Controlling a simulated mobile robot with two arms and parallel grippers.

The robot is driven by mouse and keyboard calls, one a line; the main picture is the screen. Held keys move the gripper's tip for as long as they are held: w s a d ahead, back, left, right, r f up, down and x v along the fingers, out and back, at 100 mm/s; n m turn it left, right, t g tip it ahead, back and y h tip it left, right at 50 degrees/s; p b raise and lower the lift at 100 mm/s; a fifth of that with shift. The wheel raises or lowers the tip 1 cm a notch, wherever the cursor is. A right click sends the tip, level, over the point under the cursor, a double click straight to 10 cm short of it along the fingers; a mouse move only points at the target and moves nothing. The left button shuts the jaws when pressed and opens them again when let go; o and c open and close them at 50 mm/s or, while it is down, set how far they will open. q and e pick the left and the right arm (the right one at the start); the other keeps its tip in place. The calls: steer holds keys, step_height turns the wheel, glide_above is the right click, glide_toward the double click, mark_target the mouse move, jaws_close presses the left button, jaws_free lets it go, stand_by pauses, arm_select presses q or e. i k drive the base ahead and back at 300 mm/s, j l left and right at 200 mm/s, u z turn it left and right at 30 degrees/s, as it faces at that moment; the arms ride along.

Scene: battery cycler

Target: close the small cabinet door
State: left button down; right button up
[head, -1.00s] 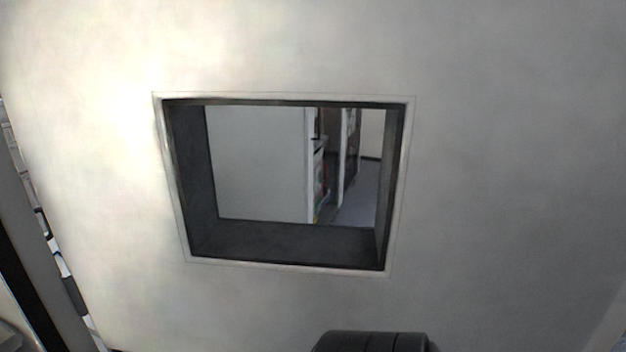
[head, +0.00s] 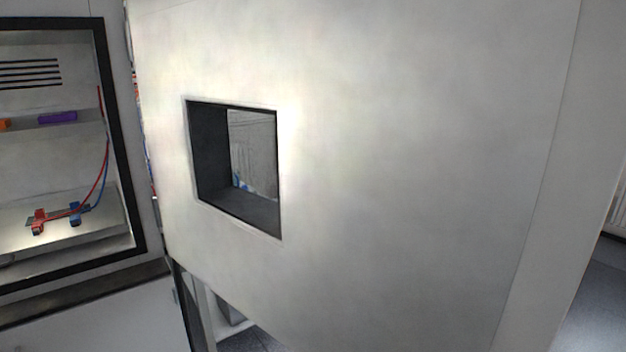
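A large pale grey-white panel with a square, dark-framed window (head: 400,160) fills the middle and right of the head view. It looks like the cabinet door, standing open beside the black-framed chamber (head: 120,170) at the left. I cannot see the panel's hinge clearly. The chamber's front is open and its inside shows. Neither of my grippers is in view.
Inside the chamber, a red clip (head: 39,222) and a blue clip (head: 75,213) with cables sit on a light block, below a shelf holding a purple item (head: 57,117). Grey floor (head: 598,290) shows at the right.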

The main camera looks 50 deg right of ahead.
mark_target(449, 171)
steer(key=k+l+u, duration=0.35)
steer(key=k+l, duration=0.65)
steer(key=l+u, duration=0.15)
steer(key=l, duration=1.15)
steer(key=k+l+u, duration=0.15)
steer(key=l, duration=1.15)
